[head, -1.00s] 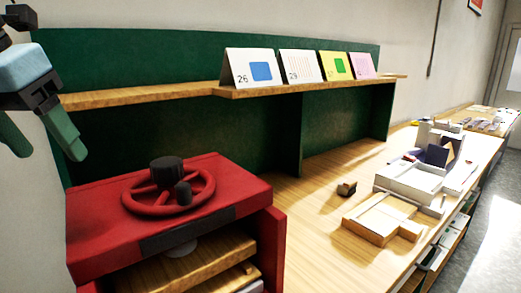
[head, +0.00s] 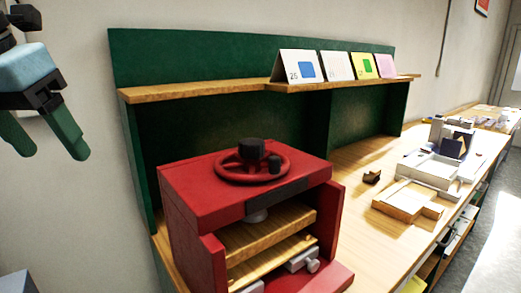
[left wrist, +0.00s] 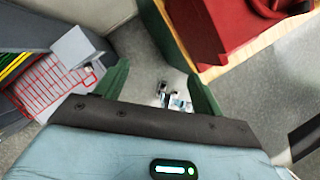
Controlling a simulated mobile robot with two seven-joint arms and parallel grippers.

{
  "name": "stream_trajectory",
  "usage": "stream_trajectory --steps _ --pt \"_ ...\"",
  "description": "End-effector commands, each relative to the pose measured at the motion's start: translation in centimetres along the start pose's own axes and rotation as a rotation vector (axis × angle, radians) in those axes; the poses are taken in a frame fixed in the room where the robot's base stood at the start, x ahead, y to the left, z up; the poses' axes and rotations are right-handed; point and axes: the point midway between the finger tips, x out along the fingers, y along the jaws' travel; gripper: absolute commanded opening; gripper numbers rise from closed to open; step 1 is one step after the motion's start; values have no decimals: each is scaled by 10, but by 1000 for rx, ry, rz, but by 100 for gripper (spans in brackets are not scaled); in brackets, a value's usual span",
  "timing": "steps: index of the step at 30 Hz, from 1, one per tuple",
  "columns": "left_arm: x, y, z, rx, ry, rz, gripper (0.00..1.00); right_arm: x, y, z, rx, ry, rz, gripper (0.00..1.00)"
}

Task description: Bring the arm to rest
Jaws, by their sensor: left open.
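My left gripper (head: 48,140) is at the upper left of the head view, raised in front of the pale wall, with its green fingers pointing down. It is open, with nothing between the fingers. In the left wrist view its two green fingers (left wrist: 160,88) stand apart over grey floor. The gripper is to the left of the green-backed table and touches nothing that I can see. My right gripper is in neither view.
A red press (head: 245,190) with a handwheel (head: 252,165) stands on the wooden table (head: 350,225). Picture cards (head: 338,66) stand on a shelf (head: 200,90). Wooden trays (head: 408,202) lie to the right.

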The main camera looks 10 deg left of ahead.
Motion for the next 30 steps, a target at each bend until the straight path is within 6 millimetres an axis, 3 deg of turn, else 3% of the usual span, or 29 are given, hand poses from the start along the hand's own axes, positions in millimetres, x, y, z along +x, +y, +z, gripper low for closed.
stream_trajectory --steps 2,17,24,30 --pt "1 0 0 -1 3 -7 68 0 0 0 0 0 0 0" --pt "108 -11 9 -194 147 -695 68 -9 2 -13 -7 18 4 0" --pt "173 -11 6 -489 168 -1075 68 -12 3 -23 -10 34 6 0" --pt "234 -2 -8 -827 149 -1296 68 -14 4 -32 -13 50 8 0"
